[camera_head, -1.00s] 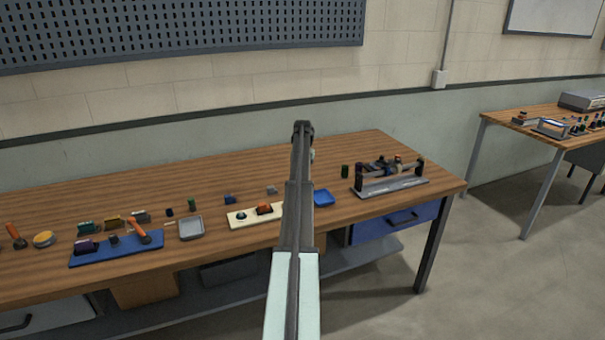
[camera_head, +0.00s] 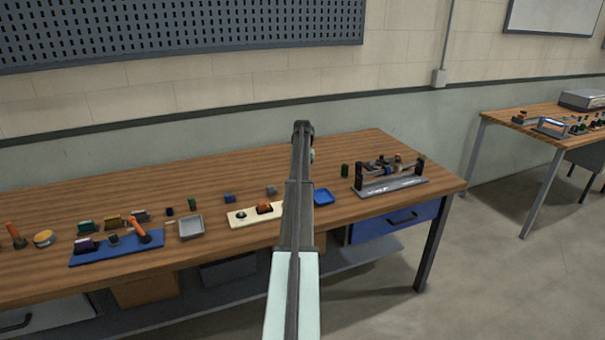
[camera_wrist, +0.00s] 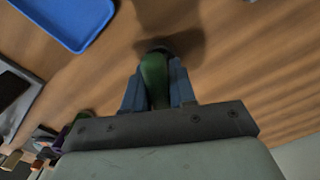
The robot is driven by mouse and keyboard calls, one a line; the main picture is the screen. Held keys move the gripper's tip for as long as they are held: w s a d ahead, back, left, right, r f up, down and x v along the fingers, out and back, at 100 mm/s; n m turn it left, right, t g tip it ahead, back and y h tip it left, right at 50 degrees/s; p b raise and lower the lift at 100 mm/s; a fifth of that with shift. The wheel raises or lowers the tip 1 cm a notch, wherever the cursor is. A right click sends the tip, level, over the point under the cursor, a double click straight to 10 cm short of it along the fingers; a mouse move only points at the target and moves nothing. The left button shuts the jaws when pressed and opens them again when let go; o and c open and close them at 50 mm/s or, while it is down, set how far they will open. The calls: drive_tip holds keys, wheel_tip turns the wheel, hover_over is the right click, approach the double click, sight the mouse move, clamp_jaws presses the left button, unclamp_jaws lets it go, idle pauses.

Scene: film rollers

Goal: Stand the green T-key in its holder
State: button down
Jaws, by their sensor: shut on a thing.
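My gripper (camera_wrist: 156,88) is shut on a green piece (camera_wrist: 154,75), which I take to be the T-key, in the wrist view. The piece sits between the two blue-grey fingers, and its far end is dark and rounded, above the wooden table with a shadow beside it. I cannot tell whether that end touches anything. I cannot make out the key's holder for certain in either view.
A blue tray (camera_wrist: 68,40) lies close by at upper left; it also shows in the head view (camera_head: 323,197). A grey roller stand (camera_head: 392,186) and a green cylinder (camera_head: 345,171) stand to the right. A cream board (camera_head: 240,219) lies left of my arm.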

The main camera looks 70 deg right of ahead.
drive_tip(key=shift+c, duration=2.3)
unclamp_jaws()
drive_tip(key=shift+r, duration=0.15)
drive_tip(key=shift+r, duration=3.35)
